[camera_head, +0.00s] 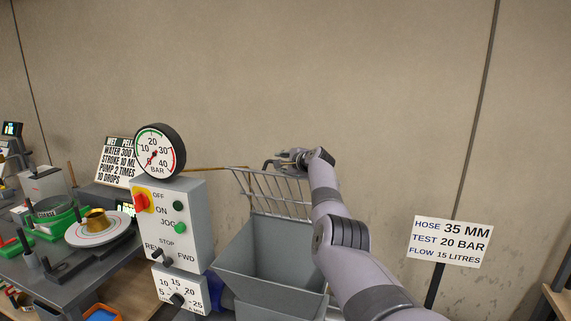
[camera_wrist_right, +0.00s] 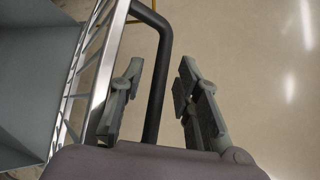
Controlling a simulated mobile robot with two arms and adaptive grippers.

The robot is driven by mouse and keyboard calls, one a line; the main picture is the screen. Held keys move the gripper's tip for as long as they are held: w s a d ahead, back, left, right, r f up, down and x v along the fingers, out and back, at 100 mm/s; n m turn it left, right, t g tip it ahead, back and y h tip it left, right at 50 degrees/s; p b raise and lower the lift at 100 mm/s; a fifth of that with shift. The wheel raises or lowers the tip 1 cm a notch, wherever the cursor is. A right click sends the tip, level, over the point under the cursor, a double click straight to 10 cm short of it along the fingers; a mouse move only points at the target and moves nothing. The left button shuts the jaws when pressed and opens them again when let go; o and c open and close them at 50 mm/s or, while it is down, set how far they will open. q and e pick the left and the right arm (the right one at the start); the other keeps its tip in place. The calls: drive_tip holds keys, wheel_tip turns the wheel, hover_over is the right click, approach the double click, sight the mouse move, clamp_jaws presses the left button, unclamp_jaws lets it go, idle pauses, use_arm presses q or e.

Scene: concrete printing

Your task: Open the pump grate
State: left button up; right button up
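The pump grate (camera_head: 262,184) is a metal frame with bars. In the head view it stands raised and tilted at the back of the grey hopper (camera_head: 262,262), whose mouth shows uncovered. In the right wrist view the grate (camera_wrist_right: 92,70) runs along the left, with its dark bent handle (camera_wrist_right: 156,85) beside it. My right gripper (camera_head: 280,161) is at the grate's upper edge. In the right wrist view this gripper (camera_wrist_right: 158,95) has its fingers apart on either side of the handle, with gaps visible. My left gripper is not in view.
A control box (camera_head: 185,232) with knobs and a pressure gauge (camera_head: 160,151) stands left of the hopper. A cluttered bench (camera_head: 75,275) is farther left. A sign on a post (camera_head: 450,242) stands at right. A plain wall (camera_head: 400,100) is behind.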

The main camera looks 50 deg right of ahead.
drive_tip(key=shift+v, duration=0.85)
drive_tip(key=v, duration=1)
drive_tip(key=shift+s, duration=0.15)
